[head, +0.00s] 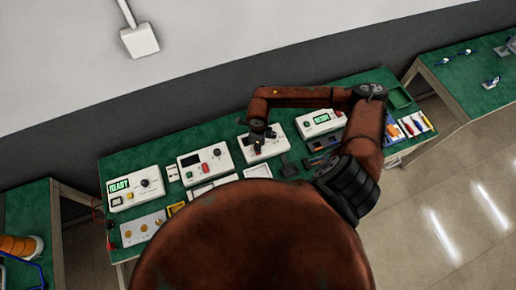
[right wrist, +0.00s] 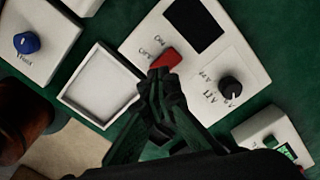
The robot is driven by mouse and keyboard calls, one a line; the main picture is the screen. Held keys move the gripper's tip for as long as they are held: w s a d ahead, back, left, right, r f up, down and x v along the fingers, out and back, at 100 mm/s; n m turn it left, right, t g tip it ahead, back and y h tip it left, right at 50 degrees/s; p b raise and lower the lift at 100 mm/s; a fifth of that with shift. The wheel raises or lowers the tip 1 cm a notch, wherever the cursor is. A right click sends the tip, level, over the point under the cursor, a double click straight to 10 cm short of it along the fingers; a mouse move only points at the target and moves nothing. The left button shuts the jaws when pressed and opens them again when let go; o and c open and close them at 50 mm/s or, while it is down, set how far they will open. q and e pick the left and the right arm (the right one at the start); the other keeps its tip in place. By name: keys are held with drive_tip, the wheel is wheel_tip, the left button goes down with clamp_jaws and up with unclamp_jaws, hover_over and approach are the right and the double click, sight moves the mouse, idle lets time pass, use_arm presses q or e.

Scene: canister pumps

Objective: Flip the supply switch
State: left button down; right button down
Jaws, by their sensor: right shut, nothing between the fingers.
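A red switch (right wrist: 165,58) sits on a white box (right wrist: 215,68) with a dark screen and a black knob. Lettering that looks like ON and OFF is beside the switch. In the right wrist view my right gripper (right wrist: 163,76) is shut and empty, its tips right at the lower edge of the switch; I cannot tell whether they touch. In the head view the right gripper (head: 258,147) is over the white box (head: 272,147) near the bench middle and hides its switch. My left gripper is not in view.
A white tray (right wrist: 67,96) lies beside the box. Another white box with a blue knob (right wrist: 27,43) is at the upper left. A box with a lit green display (head: 320,119) stands to the right. The green bench (head: 112,165) holds several other boxes.

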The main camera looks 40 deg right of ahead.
drive_tip(key=shift+r+p, duration=1.2)
drive_tip(key=shift+r, duration=1.25)
